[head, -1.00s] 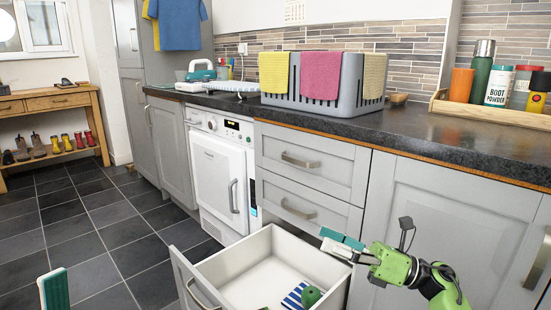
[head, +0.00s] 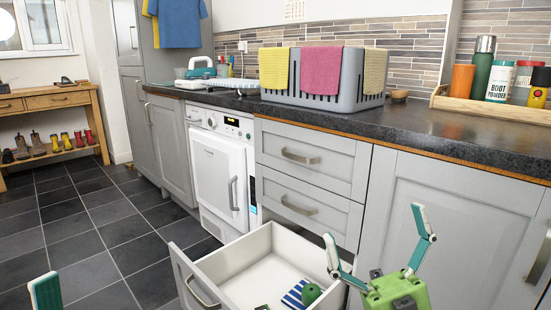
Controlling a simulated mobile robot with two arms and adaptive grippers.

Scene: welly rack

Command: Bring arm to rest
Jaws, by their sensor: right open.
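My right gripper (head: 377,236) is at the lower right of the head view, in front of the grey cupboards. Its green body is low, and its two teal-and-white fingers point up, spread wide and empty. It is just right of the pulled-out drawer (head: 228,256), and its left finger overlaps the drawer's right edge in the picture. A teal-and-white finger of my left gripper (head: 46,292) shows at the lower left edge. The rest of that gripper is out of the picture, so its opening cannot be judged.
Above is the dark worktop (head: 430,133) with a grey basket (head: 350,101) and a wooden tray (head: 490,112). The tiled floor (head: 110,235) at left is clear. A welly rack (head: 48,154) stands far left.

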